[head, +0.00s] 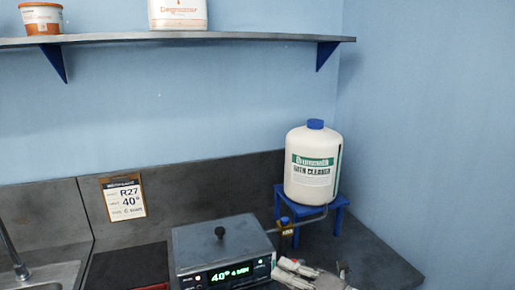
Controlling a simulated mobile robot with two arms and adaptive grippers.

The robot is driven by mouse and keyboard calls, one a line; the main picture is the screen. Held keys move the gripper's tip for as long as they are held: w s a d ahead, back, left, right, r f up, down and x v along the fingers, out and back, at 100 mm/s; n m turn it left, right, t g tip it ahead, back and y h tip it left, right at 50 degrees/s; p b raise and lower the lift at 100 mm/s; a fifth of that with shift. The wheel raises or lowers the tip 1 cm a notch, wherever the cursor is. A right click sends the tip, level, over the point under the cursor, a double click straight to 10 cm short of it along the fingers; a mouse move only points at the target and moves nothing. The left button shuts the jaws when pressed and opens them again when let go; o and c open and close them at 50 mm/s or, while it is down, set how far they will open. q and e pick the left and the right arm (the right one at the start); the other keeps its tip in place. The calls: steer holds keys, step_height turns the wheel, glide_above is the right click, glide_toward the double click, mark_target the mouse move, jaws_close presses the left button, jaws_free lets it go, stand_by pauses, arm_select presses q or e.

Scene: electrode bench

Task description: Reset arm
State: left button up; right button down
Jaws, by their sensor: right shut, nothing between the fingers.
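My right gripper (287,270) shows at the bottom edge, just right of the grey bath unit (208,246) and in front of the blue stand (338,218). It is shut and holds nothing. Its lower part is cut off by the frame. I cannot tell whether it touches the bath unit. My left gripper is out of view.
A white cleaner bottle (312,188) with a blue cap stands on the blue stand; a tap (286,229) is below it. The bath display reads 40°. A sink (50,276) is left. A shelf (190,39) holds containers. Bare counter (375,262) lies right.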

steer(key=s+d+m+t+h, duration=0.3)
steer(key=d+m+t+h, duration=0.7)
steer(key=m, duration=1.1)
steer(key=s+d+f+m+g+h, duration=0.5)
steer(key=d+f+m+g+h, duration=0.1)
steer(key=f, duration=0.2)
steer(key=s+a+f+m+g+y, duration=0.1)
steer(key=s+f+m+g, duration=0.1)
steer(key=s+f+g, duration=0.65)
steer(key=s+a+f+m+g+y, duration=0.1)
steer(key=s+f+m+g, duration=0.15)
steer(key=s, duration=1.15)
step_height(320, 180, down, 30)
steer(key=s+r+g+b, duration=0.1)
steer(key=b, duration=0.3)
arm_select(q)
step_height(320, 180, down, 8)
steer(key=b, duration=0.3)
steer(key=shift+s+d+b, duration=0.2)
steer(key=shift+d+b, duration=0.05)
steer(key=shift+b, duration=0.1)
arm_select(e)
steer(key=s+d+f+g, duration=0.1)
steer(key=s+d+f, duration=0.1)
steer(key=s+f, duration=1.5)
step_height(320, 180, down, 5)
steer(key=shift+s+d+n+g, duration=0.35)
steer(key=shift+s+n+g, duration=0.05)
steer(key=shift+n, duration=0.05)
